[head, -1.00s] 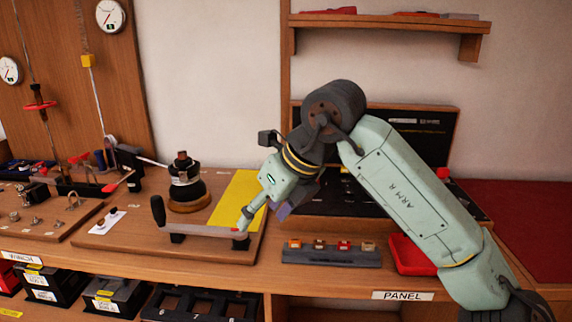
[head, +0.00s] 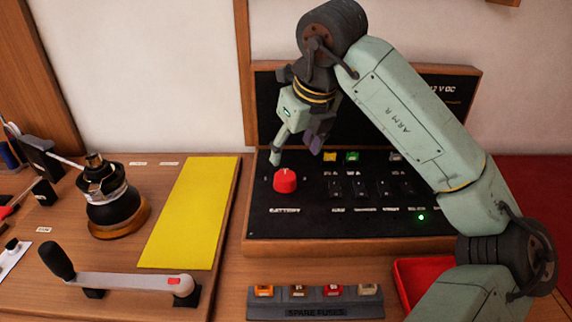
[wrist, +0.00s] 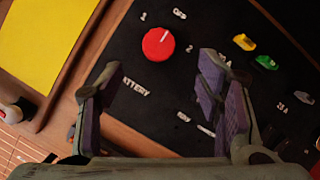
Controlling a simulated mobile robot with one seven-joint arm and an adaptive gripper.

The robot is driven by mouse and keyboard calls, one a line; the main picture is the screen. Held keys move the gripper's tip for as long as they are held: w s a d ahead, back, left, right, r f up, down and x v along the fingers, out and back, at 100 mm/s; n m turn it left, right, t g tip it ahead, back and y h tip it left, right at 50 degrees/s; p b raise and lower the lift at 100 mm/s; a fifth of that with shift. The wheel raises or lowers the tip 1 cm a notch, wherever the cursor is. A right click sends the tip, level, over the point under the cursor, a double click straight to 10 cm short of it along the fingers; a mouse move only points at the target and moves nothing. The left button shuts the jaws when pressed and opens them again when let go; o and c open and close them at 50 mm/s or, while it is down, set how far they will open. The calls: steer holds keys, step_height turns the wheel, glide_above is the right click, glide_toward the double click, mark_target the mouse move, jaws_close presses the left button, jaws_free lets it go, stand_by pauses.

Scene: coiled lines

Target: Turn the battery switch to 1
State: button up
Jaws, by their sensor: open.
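The battery switch is a round red knob (head: 285,181) at the left of the black panel (head: 345,212), above the word BATTERY. In the wrist view the red knob (wrist: 158,44) has a white line pointing up and right, toward the OFF mark. A 1 mark lies to the left of OFF and a 2 mark to its right. My gripper (head: 297,153) is open and points down above the knob, slightly behind it in the head view. In the wrist view my gripper (wrist: 158,78) has its fingers spread, with the knob beyond the gap between them, apart from both.
Yellow and green fuses (head: 351,156) and several small switches sit right of the knob. A spare fuse block (head: 315,312) and a red tray (head: 406,272) lie in front. A crank handle (head: 130,280), winch (head: 112,200) and yellow sheet (head: 190,215) are at left.

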mark_target(285, 176)
steer(key=p+x, duration=0.2)
steer(key=x, duration=0.7)
steer(key=shift+a+f, duration=0.1)
steer(key=shift+f, duration=0.25)
steer(key=shift+c, duration=0.5)
steer(key=c, duration=1.1)
